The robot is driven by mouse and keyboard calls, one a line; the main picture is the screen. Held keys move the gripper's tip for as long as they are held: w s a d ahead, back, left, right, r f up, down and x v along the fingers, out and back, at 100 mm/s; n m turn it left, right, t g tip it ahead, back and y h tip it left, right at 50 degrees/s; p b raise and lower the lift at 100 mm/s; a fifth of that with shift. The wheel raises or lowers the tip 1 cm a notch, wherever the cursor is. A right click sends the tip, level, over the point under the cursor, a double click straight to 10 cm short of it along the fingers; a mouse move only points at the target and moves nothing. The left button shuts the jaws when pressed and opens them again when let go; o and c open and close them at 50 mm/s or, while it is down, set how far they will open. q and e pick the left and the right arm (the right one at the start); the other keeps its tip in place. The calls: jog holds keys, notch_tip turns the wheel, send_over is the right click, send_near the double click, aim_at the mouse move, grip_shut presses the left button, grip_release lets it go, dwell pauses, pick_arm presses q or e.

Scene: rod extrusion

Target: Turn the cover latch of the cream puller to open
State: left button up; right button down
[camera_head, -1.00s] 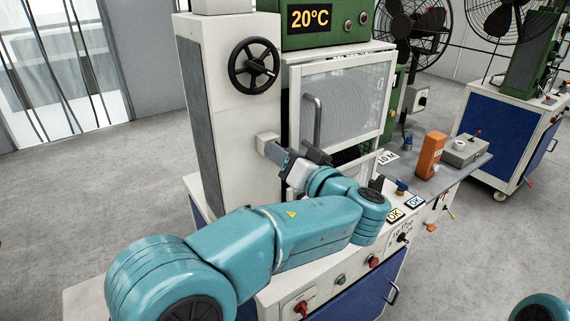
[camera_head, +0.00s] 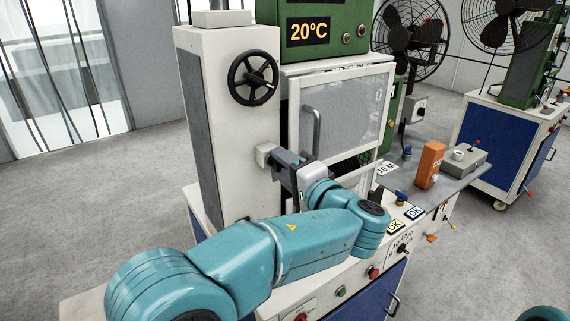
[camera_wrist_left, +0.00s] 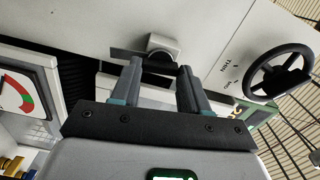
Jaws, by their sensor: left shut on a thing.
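The cream puller (camera_head: 228,140) is the tall cream column, with a black handwheel (camera_head: 253,78) on its front. The cover latch (camera_head: 264,156) is a pale block on the column below the wheel, with a dark lever. In the left wrist view the latch (camera_wrist_left: 163,42) is just beyond the fingertips and its grey bar points left. My left gripper (camera_head: 288,162) is at the latch, shut on its lever; in its wrist view the fingers (camera_wrist_left: 160,72) stand on either side of the dark part. The exact contact is partly hidden. My right gripper is out of view.
A framed, see-through cover (camera_head: 345,105) with a grey bar handle (camera_head: 314,130) is close right of my left gripper. A bench (camera_head: 440,185) to the right holds an orange block (camera_head: 428,163) and a grey box (camera_head: 468,158). Open floor is at the left.

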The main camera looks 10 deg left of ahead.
pick_arm(q)
jog(key=shift+a+r+m, duration=0.1)
jog(key=shift+r+m, duration=0.1)
jog(key=shift+m, duration=0.4)
jog(key=o, duration=0.8)
jog(key=shift+o, duration=1.3)
jog(key=shift+w+a+f, duration=0.1)
jog(key=shift+f, duration=0.05)
jog(key=shift+m, duration=0.3)
jog(key=shift+d+f, duration=0.1)
jog(key=shift+d, duration=0.1)
